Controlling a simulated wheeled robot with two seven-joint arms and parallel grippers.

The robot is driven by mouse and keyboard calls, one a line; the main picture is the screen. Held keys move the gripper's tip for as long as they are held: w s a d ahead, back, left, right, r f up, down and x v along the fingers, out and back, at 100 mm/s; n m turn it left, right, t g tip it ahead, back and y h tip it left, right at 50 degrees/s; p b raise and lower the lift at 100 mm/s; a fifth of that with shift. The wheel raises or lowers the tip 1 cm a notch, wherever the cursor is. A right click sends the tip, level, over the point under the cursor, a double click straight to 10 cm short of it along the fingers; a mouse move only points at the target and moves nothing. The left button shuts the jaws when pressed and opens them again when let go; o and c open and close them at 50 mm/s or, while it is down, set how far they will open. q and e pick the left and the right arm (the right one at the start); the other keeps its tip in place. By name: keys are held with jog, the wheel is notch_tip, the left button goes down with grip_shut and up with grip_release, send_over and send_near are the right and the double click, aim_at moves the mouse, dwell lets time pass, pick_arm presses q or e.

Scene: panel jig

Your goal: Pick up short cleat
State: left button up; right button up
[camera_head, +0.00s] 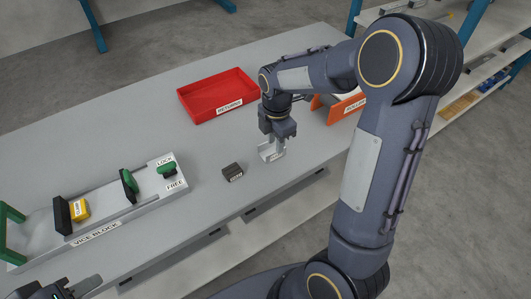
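A small light-grey angled metal piece (267,152) with a small label is on the table near its front edge; it looks like the cleat, but the label is too small to read. My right gripper (278,140) points down directly over it, with its fingertips at the piece's upper part and hiding some of it. I cannot tell whether the fingers are closed on it. A dark block (232,170) with a small label lies just left of it. My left gripper (52,290) shows only partly at the bottom left edge, away from these pieces, its fingers unclear.
A red RETURNS tray (217,117) stands behind, and an orange bin (322,103) is behind my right forearm. The VICE BLOCK fixture (120,222), with green handles and a yellow block (79,209), fills the left. The table (150,130) is clear between them.

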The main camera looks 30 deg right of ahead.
aim_at(272, 150)
notch_tip(272, 150, down, 5)
jog(key=shift+d+f, duration=0.15)
jog(key=shift+f, duration=0.05)
jog(key=shift+c, duration=0.3)
grip_shut()
